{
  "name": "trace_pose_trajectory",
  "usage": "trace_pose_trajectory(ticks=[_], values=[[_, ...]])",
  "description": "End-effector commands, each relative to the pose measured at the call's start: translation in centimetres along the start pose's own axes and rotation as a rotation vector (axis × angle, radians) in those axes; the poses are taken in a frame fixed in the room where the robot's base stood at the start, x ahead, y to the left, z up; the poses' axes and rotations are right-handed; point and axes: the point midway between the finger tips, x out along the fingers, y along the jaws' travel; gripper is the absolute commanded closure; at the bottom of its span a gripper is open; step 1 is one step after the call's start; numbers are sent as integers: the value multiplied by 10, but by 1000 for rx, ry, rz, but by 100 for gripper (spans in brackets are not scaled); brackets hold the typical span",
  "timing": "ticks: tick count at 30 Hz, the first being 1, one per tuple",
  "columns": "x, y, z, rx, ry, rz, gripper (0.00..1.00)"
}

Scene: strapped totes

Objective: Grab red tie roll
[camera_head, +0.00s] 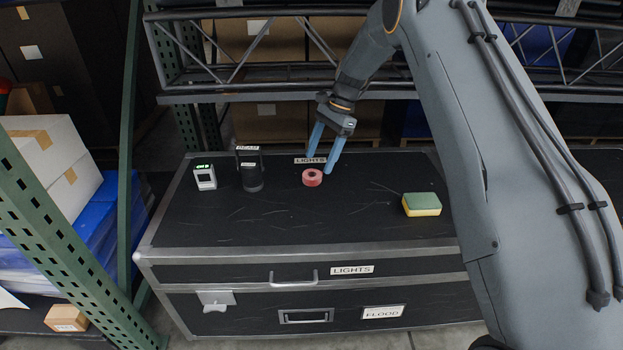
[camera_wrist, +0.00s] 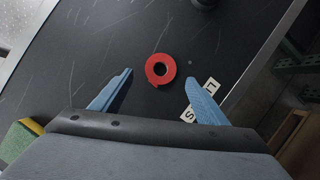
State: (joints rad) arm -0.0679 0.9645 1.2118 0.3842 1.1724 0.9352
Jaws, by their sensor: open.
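The red tie roll (camera_head: 312,177) lies flat on the black top of a flight case (camera_head: 270,225). In the wrist view the roll (camera_wrist: 150,70) is a red ring with a dark hole, just beyond the fingertips and roughly centred between them. My gripper (camera_head: 322,160) points down above the case, close to the roll. Its two blue fingers (camera_wrist: 157,80) are spread apart with nothing between them, and it is open. Whether the fingertips touch the case top cannot be told.
A green and yellow sponge (camera_head: 421,205) lies to the right on the case. A small white device (camera_head: 204,177) and a black cylindrical object (camera_head: 250,172) stand to the left. A LIGHTS label (camera_wrist: 204,100) lies by the right finger. A green rack post (camera_head: 128,150) stands left of the case.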

Motion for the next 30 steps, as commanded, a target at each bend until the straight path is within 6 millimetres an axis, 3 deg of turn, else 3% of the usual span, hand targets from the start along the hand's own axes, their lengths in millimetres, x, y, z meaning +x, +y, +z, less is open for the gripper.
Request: trace_pose_trajectory(ticks=[12, 19, 27, 30], values=[[48, 0, 2, 0, 1, 0, 32], [50, -1, 2, -1, 2, -1, 32], [50, -1, 2, -1, 1, -1, 76], [50, -1, 2, -1, 1, -1, 76]])
